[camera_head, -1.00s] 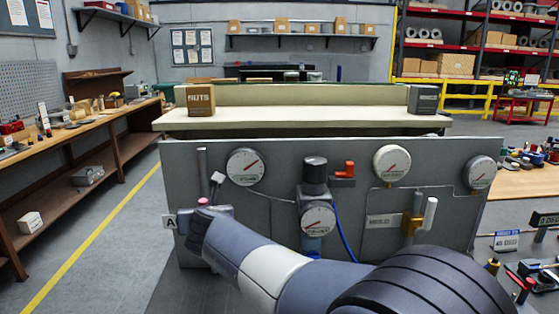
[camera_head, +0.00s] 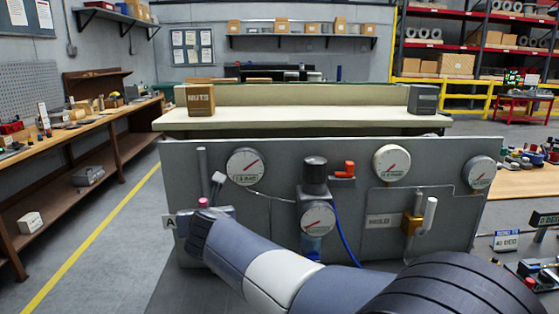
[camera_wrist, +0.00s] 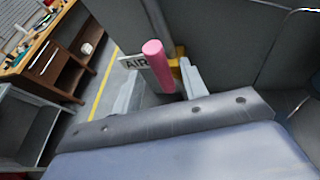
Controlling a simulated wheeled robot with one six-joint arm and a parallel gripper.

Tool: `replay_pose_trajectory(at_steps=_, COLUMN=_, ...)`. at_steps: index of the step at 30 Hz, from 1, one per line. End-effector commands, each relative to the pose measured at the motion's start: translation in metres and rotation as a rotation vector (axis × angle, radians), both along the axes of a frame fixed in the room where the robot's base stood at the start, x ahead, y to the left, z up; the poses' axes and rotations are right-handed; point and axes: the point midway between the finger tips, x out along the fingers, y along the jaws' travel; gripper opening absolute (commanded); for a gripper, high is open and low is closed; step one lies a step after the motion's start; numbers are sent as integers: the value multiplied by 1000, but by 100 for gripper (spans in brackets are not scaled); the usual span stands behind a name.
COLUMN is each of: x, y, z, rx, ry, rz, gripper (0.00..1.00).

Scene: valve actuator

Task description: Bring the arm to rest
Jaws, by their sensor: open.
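My gripper (camera_wrist: 158,92) is open in the wrist view, with one pale finger on each side of a pink cylinder-shaped handle. The pink handle (camera_wrist: 158,66) stands in the gap between the fingers; whether they touch it I cannot tell. An "AIR" label (camera_wrist: 134,62) sits behind it. In the head view, the pink end (camera_head: 203,202) shows just above the end of my arm, at the left of the grey panel (camera_head: 270,225). My arm reaches up and left from the lower right and hides most of the gripper there.
The panel carries several round gauges, such as one at the left (camera_head: 245,166), a red lever (camera_head: 346,170), a yellow fitting (camera_head: 411,224) and a blue hose (camera_head: 346,240). A bench with a NUTS box (camera_head: 200,99) stands behind. Open floor lies to the left.

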Motion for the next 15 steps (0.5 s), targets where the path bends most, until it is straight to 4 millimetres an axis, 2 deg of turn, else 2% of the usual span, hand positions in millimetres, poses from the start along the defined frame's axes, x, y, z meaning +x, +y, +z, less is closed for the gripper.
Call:
replay_pose_trajectory(at_steps=7, x=36, y=12, z=-15, rx=-1, ry=1, rz=-1, gripper=41)
replay_pose_trajectory(at_steps=15, x=34, y=1, z=-18, rx=126, ry=8, rz=-1, gripper=41)
